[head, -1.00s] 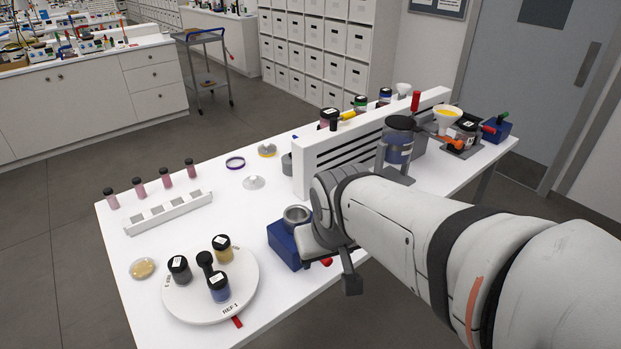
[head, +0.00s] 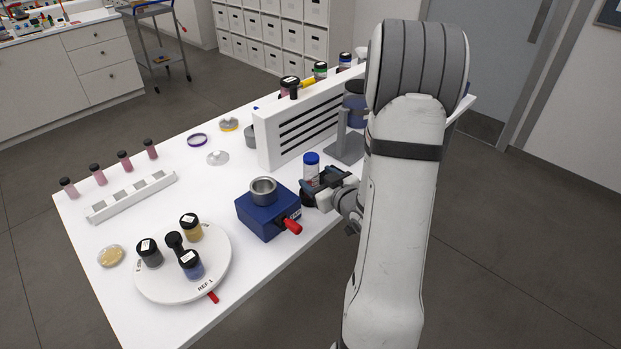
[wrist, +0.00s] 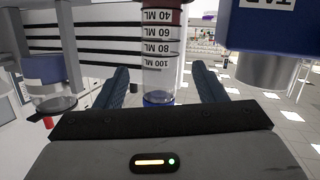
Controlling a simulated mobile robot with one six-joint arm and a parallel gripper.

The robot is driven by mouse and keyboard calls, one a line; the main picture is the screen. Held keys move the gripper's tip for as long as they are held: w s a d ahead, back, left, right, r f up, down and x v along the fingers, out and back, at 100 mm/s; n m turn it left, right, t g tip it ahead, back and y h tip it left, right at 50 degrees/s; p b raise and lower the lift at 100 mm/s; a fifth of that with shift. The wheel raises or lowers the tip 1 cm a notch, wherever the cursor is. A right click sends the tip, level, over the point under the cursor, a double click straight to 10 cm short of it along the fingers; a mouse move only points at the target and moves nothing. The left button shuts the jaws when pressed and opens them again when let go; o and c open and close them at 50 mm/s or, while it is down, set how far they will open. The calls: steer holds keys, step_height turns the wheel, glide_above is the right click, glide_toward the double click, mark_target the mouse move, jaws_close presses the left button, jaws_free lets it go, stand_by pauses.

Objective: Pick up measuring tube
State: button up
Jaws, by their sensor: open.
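The measuring tube (head: 311,168) stands upright on the white table, clear with a blue cap, just right of the blue device. In the wrist view, which is upside down, the tube (wrist: 161,50) shows black ML marks and a dark red lower part. My gripper (head: 317,183) is at the tube from the right, its fingers low and level. In the wrist view my gripper (wrist: 158,88) is open, with one finger on each side of the tube and gaps on both sides. The fingers partly hide the tube's lower part in the head view.
The blue device (head: 262,217) with a metal cup and red knob stands close left of the tube. A white slotted panel (head: 268,143) stands behind. A round white turntable (head: 222,262) holds several jars.

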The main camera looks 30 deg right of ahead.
mark_target(308, 167)
steer(key=shift+s+d+f+m+t+y, duration=0.15)
steer(key=shift+s+d+t+y, duration=0.1)
steer(key=shift+s+t, duration=0.3)
steer(key=shift+s+d+f+m+t+y, duration=0.15)
steer(key=shift+s+t+y, duration=0.1)
steer(key=shift+s+t, duration=0.25)
steer(key=w+p, duration=0.1)
steer(key=w, duration=0.1)
steer(key=w+a+p, duration=0.1)
steer(key=w, duration=0.1)
steer(key=w+r+p, duration=0.1)
steer(key=w, duration=0.2)
steer(key=shift+w+a+p, duration=0.1)
steer(key=shift+a+p, duration=0.05)
steer(key=shift+p, duration=0.15)
steer(key=shift+w+f, duration=0.15)
steer(key=shift+w, duration=0.15)
steer(key=shift+c, duration=0.2)
steer(key=c, duration=1.1)
step_height(308, 167, up, 10)
steer(key=shift+f+b, duration=0.1)
steer(key=shift+b, duration=0.7)
steer(key=shift+s, duration=0.1)
